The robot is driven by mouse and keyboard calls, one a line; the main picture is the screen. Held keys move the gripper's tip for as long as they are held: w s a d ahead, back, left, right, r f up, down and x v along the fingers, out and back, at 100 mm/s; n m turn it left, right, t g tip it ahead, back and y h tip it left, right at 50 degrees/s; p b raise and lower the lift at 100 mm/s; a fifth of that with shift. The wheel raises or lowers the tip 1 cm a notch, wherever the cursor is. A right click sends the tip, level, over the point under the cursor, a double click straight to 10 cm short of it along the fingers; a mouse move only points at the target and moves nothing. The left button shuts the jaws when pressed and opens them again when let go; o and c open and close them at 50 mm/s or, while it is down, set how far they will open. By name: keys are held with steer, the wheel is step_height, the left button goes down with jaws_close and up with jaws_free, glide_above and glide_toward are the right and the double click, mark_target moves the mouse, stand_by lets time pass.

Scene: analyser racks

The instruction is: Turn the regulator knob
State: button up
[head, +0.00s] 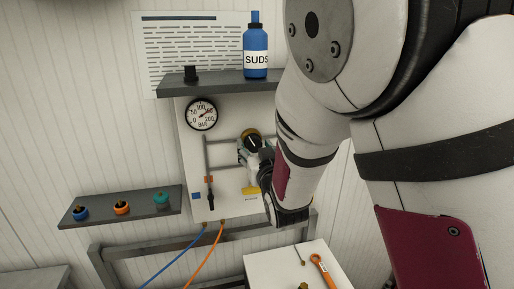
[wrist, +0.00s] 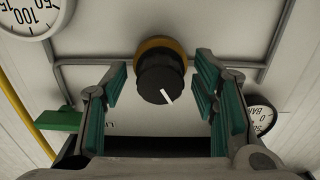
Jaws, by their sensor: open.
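The regulator knob (head: 254,142) is black with a white pointer line and sits on a brass-coloured body on the wall panel (head: 190,150). In the wrist view the knob (wrist: 161,84) is between the two teal-padded fingers, with its pointer slanting down to the right. My gripper (wrist: 160,79) is open, with a visible gap between each pad and the knob. In the head view my gripper (head: 247,152) is at the knob, partly hidden by my arm. A large round pressure gauge (head: 202,113) is up and left of the knob.
A smaller gauge (wrist: 262,117) is at lower right in the wrist view. Grey pipes run beside the knob. A shelf (head: 215,84) with a blue SUDS bottle (head: 256,55) is above. A lower-left shelf (head: 90,219) holds coloured fittings. A white surface (head: 265,270) below carries tools.

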steer(key=shift+w, duration=0.25)
steer(key=c, duration=1)
steer(key=shift+w+m+b, duration=0.1)
steer(key=shift+m+b, duration=0.55)
steer(key=shift+m, duration=0.55)
steer(key=shift+a+m+b, duration=0.15)
steer(key=shift+m+b, duration=0.25)
steer(key=shift+m, duration=0.4)
steer(key=o, duration=1)
